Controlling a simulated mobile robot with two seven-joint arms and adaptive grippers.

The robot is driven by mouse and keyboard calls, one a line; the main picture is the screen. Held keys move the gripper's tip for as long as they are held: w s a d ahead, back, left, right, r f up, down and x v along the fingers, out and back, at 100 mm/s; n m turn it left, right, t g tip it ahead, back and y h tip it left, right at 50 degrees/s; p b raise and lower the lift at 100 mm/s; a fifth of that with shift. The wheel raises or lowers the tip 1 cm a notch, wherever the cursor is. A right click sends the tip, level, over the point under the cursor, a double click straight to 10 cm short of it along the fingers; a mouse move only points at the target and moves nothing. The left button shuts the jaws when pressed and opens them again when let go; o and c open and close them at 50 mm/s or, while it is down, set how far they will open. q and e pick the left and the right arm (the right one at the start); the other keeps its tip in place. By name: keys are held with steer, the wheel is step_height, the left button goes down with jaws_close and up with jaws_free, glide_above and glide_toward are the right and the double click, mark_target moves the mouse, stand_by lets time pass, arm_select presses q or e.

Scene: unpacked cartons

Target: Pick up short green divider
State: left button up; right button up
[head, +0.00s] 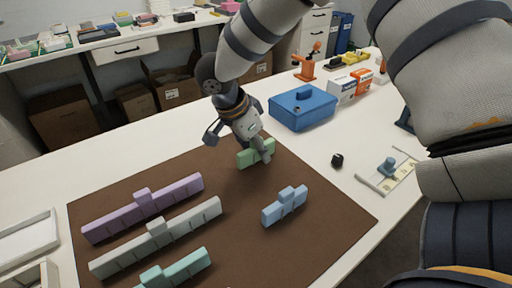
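A short light green divider (243,159) is at the back of the brown mat, in the head view. My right gripper (262,150) is right over it, with a grey finger in front of part of it. The gripper covers the divider's upper middle, so I cannot tell whether the fingers are closed on it or whether it is lifted. My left gripper is not in view.
Purple (142,210), grey (160,238), teal (182,271) and blue (285,206) dividers lie on the brown mat (320,228). A blue box (302,110) and a small black object (337,160) are behind and right. Free mat surrounds the blue divider.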

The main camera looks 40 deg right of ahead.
jaws_close()
